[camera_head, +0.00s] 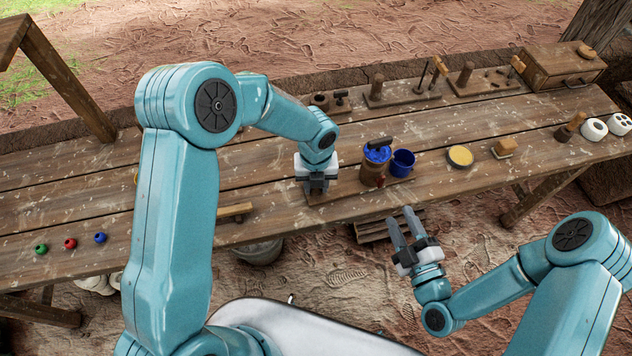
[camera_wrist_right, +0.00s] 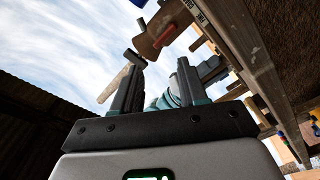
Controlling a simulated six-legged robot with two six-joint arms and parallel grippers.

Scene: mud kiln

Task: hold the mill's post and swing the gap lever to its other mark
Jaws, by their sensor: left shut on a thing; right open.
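The mill (camera_head: 373,172) is a brown wooden body with a blue top and a dark crank, standing on a board at the table's front. A small red lever (camera_head: 381,181) sticks out low on its front; the right wrist view shows the red lever (camera_wrist_right: 165,36) against the brown body (camera_wrist_right: 150,45). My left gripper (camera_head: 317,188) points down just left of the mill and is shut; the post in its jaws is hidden. My right gripper (camera_head: 399,214) is open and empty, in front of the table edge, below and apart from the lever.
A blue cup (camera_head: 402,163) stands close to the mill's right. Wooden tool racks (camera_head: 402,92) stand behind. The table's front edge lies between my right gripper and the mill.

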